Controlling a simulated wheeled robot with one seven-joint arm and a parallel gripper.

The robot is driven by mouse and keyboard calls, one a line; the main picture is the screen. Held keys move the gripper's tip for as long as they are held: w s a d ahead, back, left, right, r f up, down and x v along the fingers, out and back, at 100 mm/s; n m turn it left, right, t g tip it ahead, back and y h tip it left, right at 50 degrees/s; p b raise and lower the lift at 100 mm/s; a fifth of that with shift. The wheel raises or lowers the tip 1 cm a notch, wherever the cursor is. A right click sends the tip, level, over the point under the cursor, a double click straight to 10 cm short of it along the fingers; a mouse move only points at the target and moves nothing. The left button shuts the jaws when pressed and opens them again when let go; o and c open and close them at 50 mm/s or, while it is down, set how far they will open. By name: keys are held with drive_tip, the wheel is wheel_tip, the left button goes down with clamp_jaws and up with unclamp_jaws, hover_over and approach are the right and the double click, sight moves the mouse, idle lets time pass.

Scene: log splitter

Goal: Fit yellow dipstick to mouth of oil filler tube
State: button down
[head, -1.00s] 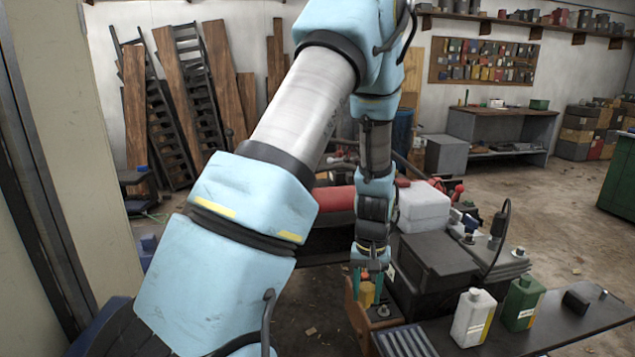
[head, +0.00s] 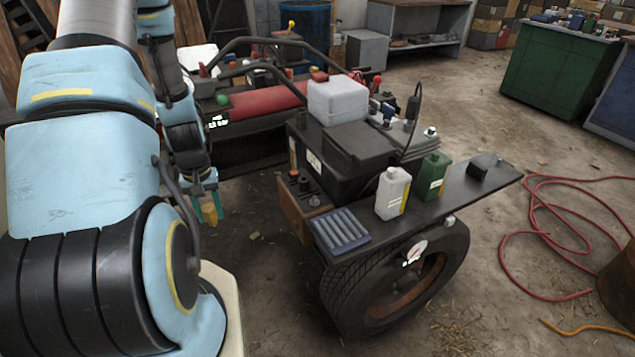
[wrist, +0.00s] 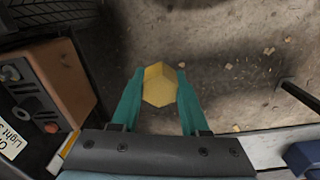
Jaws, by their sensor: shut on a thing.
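My gripper (head: 207,206) is shut on the yellow dipstick (wrist: 160,86). In the wrist view the dipstick's faceted yellow head sits between the two teal fingers, over bare floor. In the head view the yellow piece (head: 211,212) hangs below my wrist, left of the machine and apart from it. Any rod below the head is hidden. I cannot tell which fitting is the oil filler tube's mouth.
A black shelf (head: 455,204) carries a white bottle (head: 393,193), a green bottle (head: 433,177) and a ribbed blue-grey tray (head: 341,231). A tyre (head: 350,295) stands below. A red hose (head: 545,235) lies on the floor at right. Floor between gripper and brown box is clear.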

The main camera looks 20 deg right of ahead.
drive_tip(key=s+d+r+m, duration=0.1)
drive_tip(key=s+d+r, duration=0.2)
drive_tip(key=d, duration=0.7)
drive_tip(key=s+d+r+m, duration=0.1)
drive_tip(key=s+d+r, duration=0.2)
drive_tip(key=d, duration=0.8)
drive_tip(key=s+d+r+m, duration=0.1)
drive_tip(key=s+d+r, duration=0.2)
drive_tip(key=d, duration=0.7)
drive_tip(key=shift+s+d+r+m, duration=0.15)
drive_tip(key=shift+s+r+m, duration=0.25)
drive_tip(key=shift+r, duration=0.1)
wheel_tip(320, 180, down, 9)
drive_tip(key=p, duration=0.2)
drive_tip(key=shift+p, duration=0.4)
drive_tip(key=shift+f, duration=0.3)
